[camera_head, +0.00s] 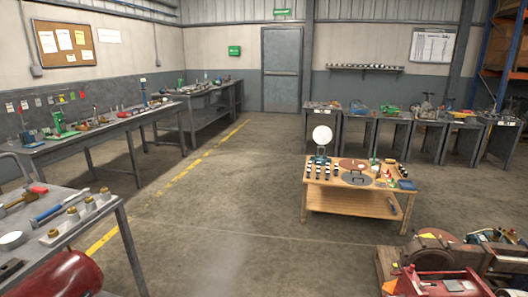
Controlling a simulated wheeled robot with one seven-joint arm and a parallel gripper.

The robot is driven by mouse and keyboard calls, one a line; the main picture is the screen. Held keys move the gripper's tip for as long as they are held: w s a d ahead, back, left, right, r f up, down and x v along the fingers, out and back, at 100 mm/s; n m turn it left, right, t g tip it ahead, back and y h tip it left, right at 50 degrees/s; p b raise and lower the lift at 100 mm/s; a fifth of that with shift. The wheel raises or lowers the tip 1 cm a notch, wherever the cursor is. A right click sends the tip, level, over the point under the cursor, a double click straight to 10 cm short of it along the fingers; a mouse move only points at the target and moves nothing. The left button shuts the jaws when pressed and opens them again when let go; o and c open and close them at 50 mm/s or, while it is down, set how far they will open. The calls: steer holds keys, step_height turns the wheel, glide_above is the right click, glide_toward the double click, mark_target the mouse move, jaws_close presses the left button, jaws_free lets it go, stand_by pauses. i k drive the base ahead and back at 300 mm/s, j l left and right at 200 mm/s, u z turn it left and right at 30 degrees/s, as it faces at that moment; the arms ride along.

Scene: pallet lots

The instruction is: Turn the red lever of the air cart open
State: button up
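A grey-topped cart (125,208) stands at the lower left, cut off by the left and bottom edges. A rounded red tank (62,278) sits under its top, so it looks like the air cart. On the top, a small red piece (39,190) lies near the far edge, close to a brass-coloured part (20,200). It may be the red lever, but it is too small to tell or to read its position. A blue bar-shaped part (50,213) lies nearer. My gripper is not in view.
Brass-topped fittings (73,215) stand in a row on the cart. A wooden table (353,205) stands right of centre. Machinery with red parts (437,283) fills the lower right. Workbenches (85,140) line the left wall. The middle floor (215,215) is clear.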

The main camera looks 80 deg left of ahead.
mark_target(41, 190)
steer(key=u, duration=2.05)
steer(key=i+u, duration=0.15)
steer(key=u, duration=1.85)
steer(key=i+l+u, duration=0.1)
steer(key=l, duration=0.4)
steer(key=i+l+u, duration=0.1)
steer(key=l, duration=0.35)
steer(key=i+l+u, duration=0.4)
steer(key=i+l, duration=0.3)
steer(key=i+l+u, duration=0.2)
steer(key=i+l, duration=0.15)
steer(key=i+l+u, duration=0.2)
steer(key=l, duration=0.3)
steer(key=i+l+u, duration=0.2)
steer(key=i+l, duration=0.15)
steer(key=l, duration=0.2)
